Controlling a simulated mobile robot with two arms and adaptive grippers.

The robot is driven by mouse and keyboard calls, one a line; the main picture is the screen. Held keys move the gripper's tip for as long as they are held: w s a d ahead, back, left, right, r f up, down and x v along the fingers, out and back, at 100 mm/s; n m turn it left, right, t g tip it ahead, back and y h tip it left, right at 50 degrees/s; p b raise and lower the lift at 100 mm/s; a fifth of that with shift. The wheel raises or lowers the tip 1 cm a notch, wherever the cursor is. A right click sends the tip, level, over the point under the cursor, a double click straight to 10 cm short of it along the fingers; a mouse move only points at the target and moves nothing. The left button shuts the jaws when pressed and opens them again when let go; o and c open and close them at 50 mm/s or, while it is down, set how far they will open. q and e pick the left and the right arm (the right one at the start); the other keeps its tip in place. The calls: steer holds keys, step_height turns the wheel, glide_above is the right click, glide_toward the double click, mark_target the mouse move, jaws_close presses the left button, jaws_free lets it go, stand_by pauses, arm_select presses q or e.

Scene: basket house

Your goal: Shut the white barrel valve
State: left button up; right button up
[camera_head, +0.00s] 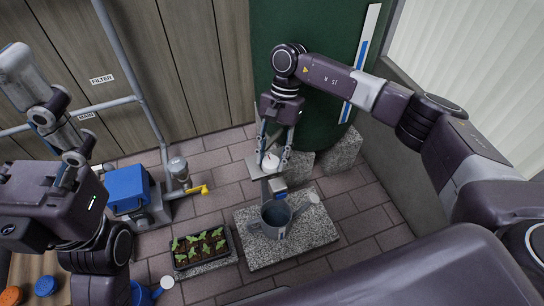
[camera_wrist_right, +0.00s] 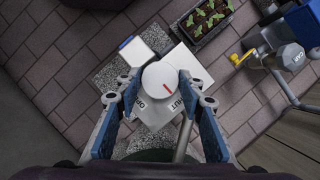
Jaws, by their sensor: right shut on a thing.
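The white barrel valve's round knob (camera_wrist_right: 165,83) shows in the right wrist view, with a red mark on its right half slanting toward the lower right, on the SHUT side. Under it is a pale plate (camera_wrist_right: 190,62) lettered OPEN at the left and SHUT at the right. My right gripper (camera_wrist_right: 158,92) has its blue-padded fingers on both sides of the knob, shut on it. In the head view the right gripper (camera_head: 272,152) reaches down to the white knob (camera_head: 270,162) in front of the green barrel (camera_head: 325,100). My left arm is at the left; its fingertips are not visible.
A grey watering can (camera_head: 277,218) stands on a stone slab (camera_head: 315,228) below the valve. A seedling tray (camera_head: 203,246), a blue pump box (camera_head: 127,188) with a yellow-handled tap (camera_head: 198,190), and pipes are to the left. A wall closes the right side.

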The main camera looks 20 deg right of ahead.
mark_target(272, 160)
steer(key=o, duration=1.2)
steer(key=shift+c, duration=0.2)
step_height(272, 160, up, 10)
steer(key=shift+f, duration=0.1)
